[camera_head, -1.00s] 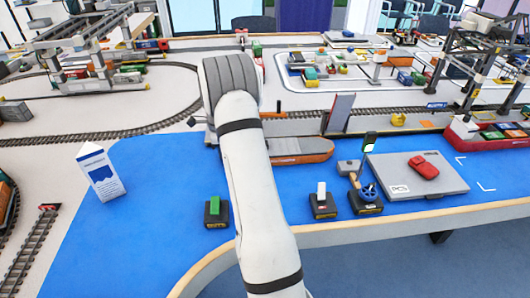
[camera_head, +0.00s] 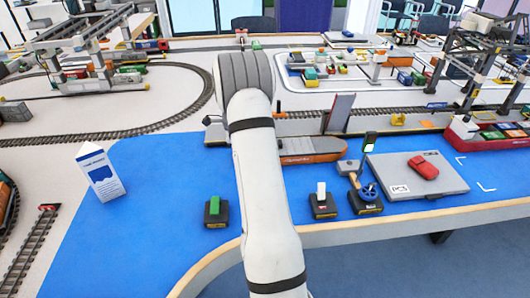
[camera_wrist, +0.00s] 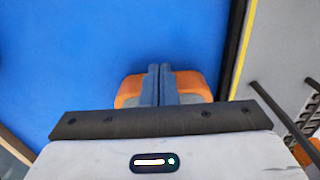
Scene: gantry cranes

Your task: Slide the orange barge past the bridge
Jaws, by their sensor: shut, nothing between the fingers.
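The orange barge (camera_head: 322,158) has a grey deck and floats on the blue water surface, partly hidden behind my arm in the head view. A tilted grey panel (camera_head: 339,113), which looks like the raised bridge leaf, stands just behind the barge's right part. In the wrist view, my gripper (camera_wrist: 160,70) is shut with its fingers side by side, over or against the barge (camera_wrist: 130,91), which shows orange on both sides of them. I cannot tell whether they touch. The fingers are hidden in the head view.
A red ship (camera_head: 470,140) is at far right.

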